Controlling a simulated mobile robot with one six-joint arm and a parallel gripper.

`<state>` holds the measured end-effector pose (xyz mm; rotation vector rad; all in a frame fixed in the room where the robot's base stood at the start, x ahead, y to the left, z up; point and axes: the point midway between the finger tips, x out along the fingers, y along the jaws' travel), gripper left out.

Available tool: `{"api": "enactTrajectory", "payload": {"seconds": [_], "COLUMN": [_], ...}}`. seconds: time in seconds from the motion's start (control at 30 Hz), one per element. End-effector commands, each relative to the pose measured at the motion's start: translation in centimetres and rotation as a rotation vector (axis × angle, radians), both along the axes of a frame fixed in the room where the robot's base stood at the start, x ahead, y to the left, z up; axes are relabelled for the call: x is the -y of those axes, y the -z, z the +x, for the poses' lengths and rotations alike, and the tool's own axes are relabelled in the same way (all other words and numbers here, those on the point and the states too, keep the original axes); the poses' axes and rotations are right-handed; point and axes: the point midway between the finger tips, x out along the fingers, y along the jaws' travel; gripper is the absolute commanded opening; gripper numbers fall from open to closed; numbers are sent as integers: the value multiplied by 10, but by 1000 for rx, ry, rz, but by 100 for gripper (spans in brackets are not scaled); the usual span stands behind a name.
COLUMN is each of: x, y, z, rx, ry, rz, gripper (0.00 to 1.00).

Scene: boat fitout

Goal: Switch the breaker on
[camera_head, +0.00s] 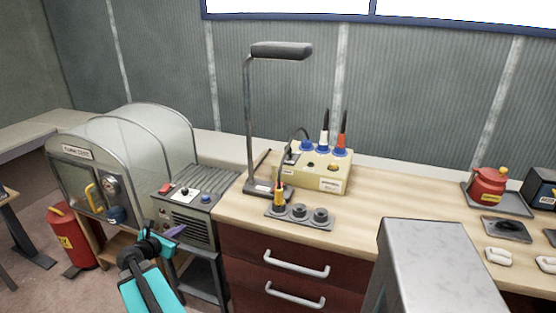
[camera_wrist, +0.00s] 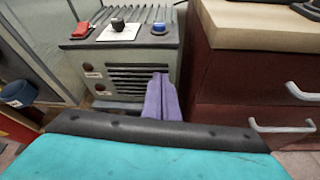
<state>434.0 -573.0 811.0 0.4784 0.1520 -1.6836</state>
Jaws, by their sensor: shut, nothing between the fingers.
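A grey vented box (camera_head: 186,222) stands between the domed cabinet and the wooden bench. On its top are a red switch (camera_head: 166,188), a black knob (camera_head: 184,191) on a white plate, and a blue knob (camera_head: 206,198). In the wrist view the red switch (camera_wrist: 82,30) is at the top's left, the black knob (camera_wrist: 118,24) in the middle. No part is readably labelled as the breaker. My gripper (camera_head: 176,231), with purple fingers, is shut and empty. In the wrist view the fingers (camera_wrist: 161,84) overlap the box's vented front, below its top; contact cannot be told.
A domed clear cabinet (camera_head: 128,150) stands left of the box, a red cylinder (camera_head: 72,238) beyond it. The bench (camera_head: 370,200) at right holds a lamp (camera_head: 280,51), a cream tool block (camera_head: 318,178) and a red pot (camera_head: 487,184). Drawer handles (camera_head: 297,265) project from its front.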

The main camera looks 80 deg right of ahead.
Motion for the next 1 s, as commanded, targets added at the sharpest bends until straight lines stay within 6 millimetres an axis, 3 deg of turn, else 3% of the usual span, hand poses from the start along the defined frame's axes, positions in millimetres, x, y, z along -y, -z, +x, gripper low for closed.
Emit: {"api": "enactTrajectory", "payload": {"seconds": [0.03,0.2,0.5,0.7,0.8,1.0], "x": [17,60,119,141,147,150], "y": [-15,-60,-132,-166,-176,-182], "z": [-14,-59,-156,-222,-244,-262], "rx": [0,-16,-27,-25,-23,-21], "ry": [23,87,226,321,352,379], "rz": [-25,-98,-206,-254,-266,-275], "gripper": [0,0,0,0,0,0]}}
